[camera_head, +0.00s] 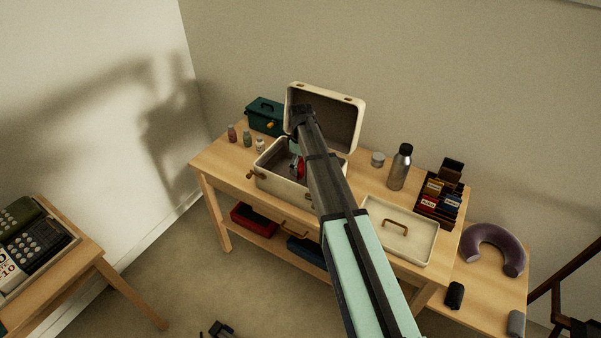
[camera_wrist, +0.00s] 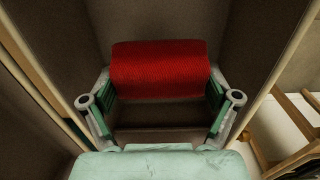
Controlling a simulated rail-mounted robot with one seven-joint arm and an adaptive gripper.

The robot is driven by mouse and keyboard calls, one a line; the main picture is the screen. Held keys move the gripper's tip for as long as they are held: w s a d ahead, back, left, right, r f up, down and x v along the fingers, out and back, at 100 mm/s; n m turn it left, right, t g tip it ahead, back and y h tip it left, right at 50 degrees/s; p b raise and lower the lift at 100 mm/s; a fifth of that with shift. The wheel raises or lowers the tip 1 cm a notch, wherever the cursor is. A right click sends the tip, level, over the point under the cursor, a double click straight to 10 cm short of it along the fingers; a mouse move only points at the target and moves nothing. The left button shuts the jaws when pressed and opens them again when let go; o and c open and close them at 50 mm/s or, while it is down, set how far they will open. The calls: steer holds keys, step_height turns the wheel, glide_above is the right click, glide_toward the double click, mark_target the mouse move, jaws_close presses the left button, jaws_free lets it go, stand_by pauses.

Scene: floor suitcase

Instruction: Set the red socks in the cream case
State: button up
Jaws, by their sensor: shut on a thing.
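The cream case (camera_head: 281,189) stands open on the wooden table, its lid (camera_head: 358,110) raised at the back. My gripper (camera_head: 296,163) reaches down into the case. In the wrist view my gripper (camera_wrist: 160,98) is shut on the rolled red socks (camera_wrist: 160,70), one finger at each end of the roll. A small red part of the socks (camera_head: 300,170) shows in the head view beside my arm. The dark lining (camera_wrist: 240,50) surrounds the socks in the wrist view. Whether the socks touch the case floor I cannot tell. My arm hides the case's right part.
A green box (camera_head: 262,117) and small bottles (camera_head: 247,138) stand left of the case. A purple neck pillow (camera_head: 496,247) lies farther right.

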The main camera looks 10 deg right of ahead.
mark_target(301, 161)
steer(key=shift+f+p, duration=0.65)
steer(key=shift+f, duration=2.15)
steer(key=shift+f, duration=0.1)
steer(key=o, duration=0.8)
steer(key=shift+o, duration=0.2)
step_height(301, 161, up, 12)
steer(key=b, duration=0.3)
steer(key=shift+b, duration=0.4)
